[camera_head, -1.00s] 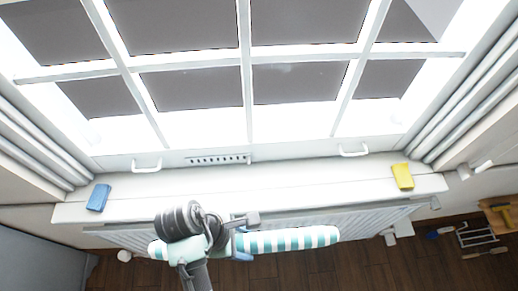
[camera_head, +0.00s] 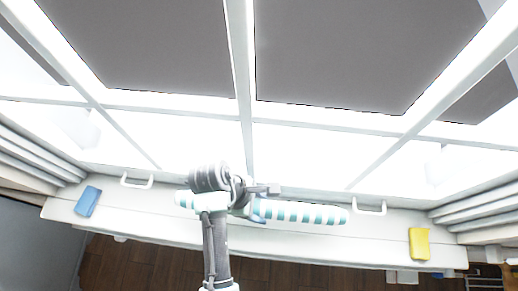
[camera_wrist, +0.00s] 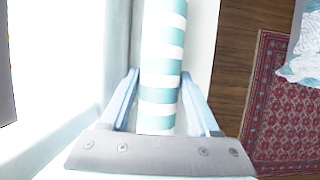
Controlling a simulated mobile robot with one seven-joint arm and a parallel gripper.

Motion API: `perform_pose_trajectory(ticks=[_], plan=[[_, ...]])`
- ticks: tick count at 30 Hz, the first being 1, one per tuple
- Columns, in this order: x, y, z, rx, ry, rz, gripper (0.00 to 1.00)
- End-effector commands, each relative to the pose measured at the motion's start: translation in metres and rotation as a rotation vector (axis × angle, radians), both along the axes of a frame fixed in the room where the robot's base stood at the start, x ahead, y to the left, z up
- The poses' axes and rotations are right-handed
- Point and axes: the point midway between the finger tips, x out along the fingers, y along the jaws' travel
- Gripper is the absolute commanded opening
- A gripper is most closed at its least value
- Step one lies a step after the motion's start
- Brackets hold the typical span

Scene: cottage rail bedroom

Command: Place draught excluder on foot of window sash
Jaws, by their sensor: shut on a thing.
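The draught excluder (camera_head: 305,213) is a long roll with teal and white stripes. My gripper (camera_head: 259,208) is shut on it near its middle, and my wrist covers part of it in the head view. In the wrist view the excluder (camera_wrist: 162,60) runs between the two fingers (camera_wrist: 161,105). It lies about parallel to the window in the head view, over the sill. The window sash (camera_head: 248,120) is white with glazing bars; its foot is partly hidden behind my arm and the excluder. I cannot tell whether the excluder touches the sill or sash.
A blue block (camera_head: 87,201) sits at the left end of the white sill (camera_head: 150,212), a yellow block (camera_head: 419,243) at the right end. Two white sash handles (camera_head: 137,181) (camera_head: 370,207) stick out. Curtains flank the window. A patterned rug (camera_wrist: 285,100) lies on the wooden floor.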

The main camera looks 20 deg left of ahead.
Motion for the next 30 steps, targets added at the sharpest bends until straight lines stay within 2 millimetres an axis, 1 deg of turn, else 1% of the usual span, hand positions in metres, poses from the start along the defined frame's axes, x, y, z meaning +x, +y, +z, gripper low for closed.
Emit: perform_pose_trajectory(ticks=[1, 7, 12, 15, 26, 27, 29, 30], plan=[[0.0, 0.0, -0.007, -0.001, 0.001, 0.001, 0.0], [0.001, 0.0, -0.025, 0.0, -0.001, 0.0, 0.0], [0.0, 0.0, -0.049, 0.0, 0.001, 0.0, 0.0], [0.0, 0.0, -0.058, 0.001, -0.001, 0.0, 0.0], [0.001, 0.0, -0.062, 0.002, -0.002, 0.0, 0.0], [0.0, 0.0, -0.063, 0.001, -0.001, -0.001, 0.66], [0.0, 0.0, -0.062, 0.002, -0.001, -0.001, 0.77], [0.0, 0.0, -0.062, 0.001, -0.001, -0.001, 0.84]])
